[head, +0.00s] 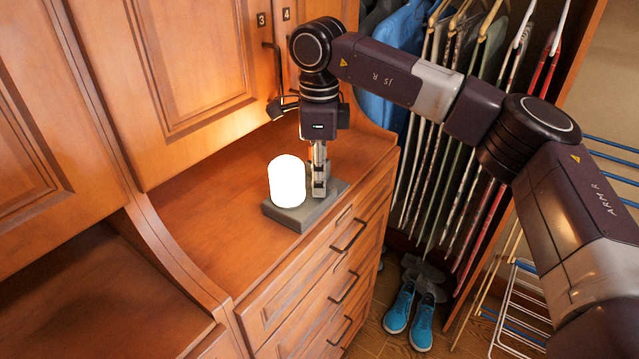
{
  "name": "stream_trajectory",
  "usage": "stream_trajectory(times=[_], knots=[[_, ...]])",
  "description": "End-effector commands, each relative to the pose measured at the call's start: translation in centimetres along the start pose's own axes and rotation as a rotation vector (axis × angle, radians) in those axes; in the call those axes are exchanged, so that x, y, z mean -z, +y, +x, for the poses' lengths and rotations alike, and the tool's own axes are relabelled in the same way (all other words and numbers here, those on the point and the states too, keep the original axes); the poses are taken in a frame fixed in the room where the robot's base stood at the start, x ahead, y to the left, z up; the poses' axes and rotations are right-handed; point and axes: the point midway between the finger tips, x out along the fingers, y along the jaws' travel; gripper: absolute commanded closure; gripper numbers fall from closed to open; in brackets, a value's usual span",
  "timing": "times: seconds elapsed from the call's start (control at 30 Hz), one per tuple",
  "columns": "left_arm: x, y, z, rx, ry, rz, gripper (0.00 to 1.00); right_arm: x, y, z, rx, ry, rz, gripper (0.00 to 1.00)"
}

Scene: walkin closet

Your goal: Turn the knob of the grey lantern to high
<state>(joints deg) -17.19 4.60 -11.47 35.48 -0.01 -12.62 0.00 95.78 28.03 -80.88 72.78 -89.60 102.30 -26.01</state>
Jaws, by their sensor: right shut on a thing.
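The grey lantern (292,219) stands on the wooden counter near its front edge. It has a flat grey base and a glowing white rounded shade (287,182). My right gripper (319,190) points down at the base, just right of the shade, and is shut on the lantern's knob. The knob itself is hidden by the fingers, so its setting cannot be read. My left gripper is not in view.
Wooden cabinet doors (165,60) rise behind the counter (200,190). Drawers with dark handles (348,236) are below. Hanging clothes (450,150) and blue shoes (410,312) are to the right. The counter left of the lantern is clear.

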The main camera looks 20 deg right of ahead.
Motion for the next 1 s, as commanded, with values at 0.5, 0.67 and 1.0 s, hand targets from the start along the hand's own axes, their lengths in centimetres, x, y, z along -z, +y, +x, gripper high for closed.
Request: stream_trajectory(times=[0.5,0.67,1.0], knots=[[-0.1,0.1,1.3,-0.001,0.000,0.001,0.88,-0.1,0.0,-0.1,0.001,0.005,0.349,1.00],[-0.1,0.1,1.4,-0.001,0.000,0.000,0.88,0.0,0.0,-0.1,0.001,0.007,0.393,1.00],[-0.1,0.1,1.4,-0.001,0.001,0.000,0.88,0.0,0.0,-0.1,0.001,0.007,0.417,1.00]])
